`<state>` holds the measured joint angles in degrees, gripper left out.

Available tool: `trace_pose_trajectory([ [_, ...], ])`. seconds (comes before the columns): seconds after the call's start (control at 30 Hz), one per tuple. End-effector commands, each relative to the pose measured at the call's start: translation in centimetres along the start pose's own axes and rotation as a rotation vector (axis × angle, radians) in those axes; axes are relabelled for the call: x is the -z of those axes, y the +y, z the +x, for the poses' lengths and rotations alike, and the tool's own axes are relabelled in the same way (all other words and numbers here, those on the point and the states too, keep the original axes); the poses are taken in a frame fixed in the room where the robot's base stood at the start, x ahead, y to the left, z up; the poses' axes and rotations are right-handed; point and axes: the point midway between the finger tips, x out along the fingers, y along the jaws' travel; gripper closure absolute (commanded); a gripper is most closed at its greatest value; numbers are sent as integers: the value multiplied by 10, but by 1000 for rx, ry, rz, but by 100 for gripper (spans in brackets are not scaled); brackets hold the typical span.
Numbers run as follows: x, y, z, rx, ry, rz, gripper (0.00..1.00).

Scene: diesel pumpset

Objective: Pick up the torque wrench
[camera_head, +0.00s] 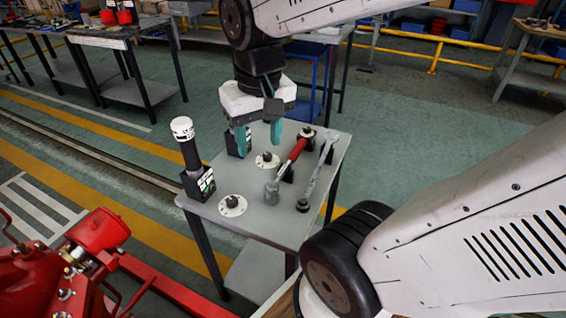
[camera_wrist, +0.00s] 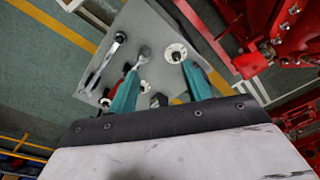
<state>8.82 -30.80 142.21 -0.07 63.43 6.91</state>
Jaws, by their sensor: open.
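Two long tools lie side by side on the grey table (camera_head: 225,170). One is a red-handled tool (camera_head: 293,152) with a grey metal head, which also shows in the wrist view (camera_wrist: 143,54). To its right is a slim silver wrench (camera_head: 318,175) on black rests, also in the wrist view (camera_wrist: 102,68). I cannot tell for certain which is the torque wrench. My gripper (camera_head: 257,138) is open and empty, its teal fingers pointing down above the table, left of both tools. In the wrist view the fingers (camera_wrist: 161,72) partly cover the red handle.
A black tool with a white top (camera_head: 187,147) stands upright in a black holder at the table's left. Two white discs with dark centres, one near (camera_head: 232,206) and one far (camera_head: 267,160), sit on the table. Red machinery (camera_head: 70,265) stands at lower left.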

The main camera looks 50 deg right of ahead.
Motion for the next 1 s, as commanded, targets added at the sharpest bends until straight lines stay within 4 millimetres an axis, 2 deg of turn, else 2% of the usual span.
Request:
trace_pose_trajectory([
  [0.03, 20, 10, 11, -6, -20, 81, 50],
  [0.2, 82, 51, 51, -21, -41, 360, 50],
  [0.4, 134, 118, 115, -38, -64, 671, 50],
  [0.6, 155, 171, 169, -48, -76, 882, 50],
  [0.7, 158, 184, 184, -51, -78, 936, 50],
  [0.8, 159, 190, 194, -52, -79, 961, 50],
  [1.0, 156, 190, 216, -52, -80, 963, 50],
])
